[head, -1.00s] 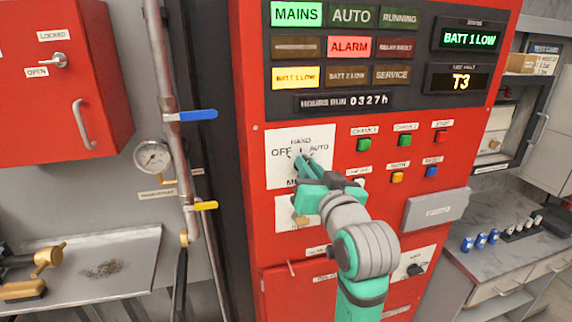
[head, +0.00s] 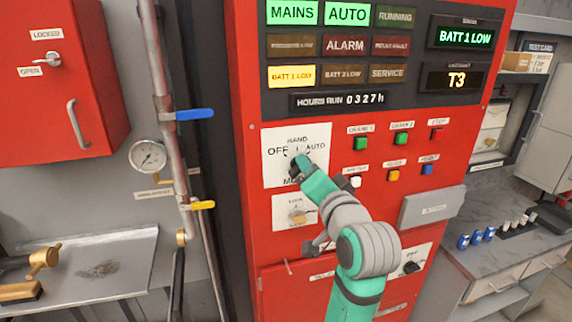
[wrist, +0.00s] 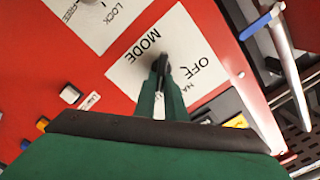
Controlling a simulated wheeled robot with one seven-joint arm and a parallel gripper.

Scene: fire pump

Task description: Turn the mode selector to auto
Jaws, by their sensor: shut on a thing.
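The mode selector's white plate (head: 316,168), marked OFF, HAND and AUTO, is on the red panel in the head view. My gripper (head: 298,166) is at the middle of this plate, shut on the dark selector knob (wrist: 163,64), which shows between the green fingers in the wrist view. The fingers and wrist hide most of the knob, so I cannot tell exactly where it points. The AUTO lamp (head: 347,13) is lit green. The ALARM lamp (head: 345,44) is dark.
The key plate (head: 297,213) sits just below the selector. Push buttons, including a green one (head: 361,143), are to the right. A grey box (head: 431,206) juts out at lower right. A pipe with a blue-handled valve (head: 195,114) stands to the left.

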